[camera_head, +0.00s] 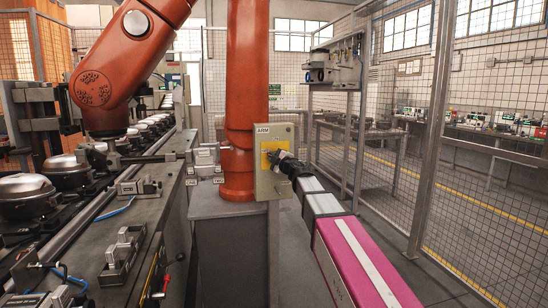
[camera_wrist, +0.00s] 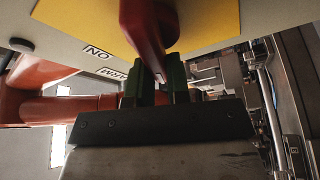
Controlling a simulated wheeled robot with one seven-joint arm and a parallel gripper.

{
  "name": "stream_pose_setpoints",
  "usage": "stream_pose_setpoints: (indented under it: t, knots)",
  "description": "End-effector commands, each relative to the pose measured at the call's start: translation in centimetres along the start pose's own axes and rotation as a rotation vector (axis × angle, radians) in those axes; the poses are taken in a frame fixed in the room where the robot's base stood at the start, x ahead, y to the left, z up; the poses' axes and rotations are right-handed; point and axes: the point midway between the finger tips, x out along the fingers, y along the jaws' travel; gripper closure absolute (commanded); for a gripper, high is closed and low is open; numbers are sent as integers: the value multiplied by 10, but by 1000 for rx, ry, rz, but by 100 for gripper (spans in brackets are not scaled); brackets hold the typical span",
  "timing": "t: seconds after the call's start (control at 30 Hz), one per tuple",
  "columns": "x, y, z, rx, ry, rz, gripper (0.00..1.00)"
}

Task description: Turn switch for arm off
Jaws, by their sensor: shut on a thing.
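The arm switch sits on a beige box (camera_head: 262,185) labelled ARM, mounted in front of the orange robot column. In the wrist view, a red switch handle (camera_wrist: 143,25) stands out from a yellow plate (camera_wrist: 215,22) on the box face. My gripper (camera_wrist: 163,80) has its green fingertips closed on the red handle from both sides. The labels ON and ARM show beside it, tilted in this view. In the head view my gripper (camera_head: 276,160) is against the yellow plate and hides the handle.
My arm reaches in from the lower right. An orange industrial arm (camera_head: 240,90) stands behind the box. A conveyor with compressors (camera_head: 68,170) runs along the left. Mesh fencing (camera_head: 470,150) stands on the right, with bare floor before it.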

Motion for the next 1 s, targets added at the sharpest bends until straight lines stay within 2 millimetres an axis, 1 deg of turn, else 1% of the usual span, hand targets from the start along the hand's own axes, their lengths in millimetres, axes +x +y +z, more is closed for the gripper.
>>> stream_pose_setpoints:
  t: [0.2,0.5,0.7,1.0]
  knots:
    - [0,-4,0,-166,1,-69,100]
    - [-1,-7,0,-319,2,-133,100]
    - [-1,-9,1,-367,2,-153,100]
    - [-1,-9,1,-384,2,-160,100]
